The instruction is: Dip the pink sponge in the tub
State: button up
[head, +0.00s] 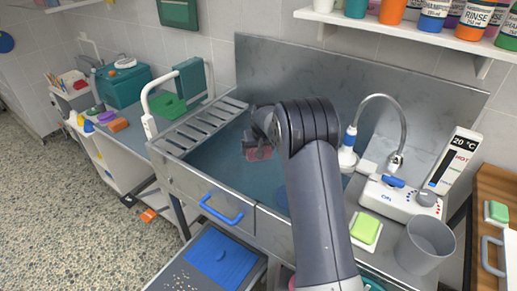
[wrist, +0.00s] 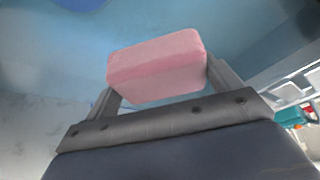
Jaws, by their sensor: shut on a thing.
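The pink sponge (wrist: 158,62) is between the two fingers of my gripper (wrist: 160,82) in the wrist view, and the gripper is shut on it. In the head view the sponge (head: 258,153) looks dull and tinted, low inside the metal tub (head: 175,150), partly behind my gripper (head: 258,140). Blue-tinted water (head: 215,160) fills the tub around it. The sponge appears to be at or under the water, but its exact depth is hard to tell. My arm hides the middle and right part of the tub.
A slatted rack (head: 205,125) lies across the tub's left end. A tap (head: 395,140) and a shower head (head: 348,150) stand at the right. A green sponge (head: 365,228) and a grey cup (head: 425,245) sit on the right ledge. A blue handle (head: 222,210) is on the tub's front.

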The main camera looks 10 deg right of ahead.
jog(key=shift+r, duration=0.1)
jog(key=shift+r+p, duration=1.75)
jog(key=shift+r, duration=1.2)
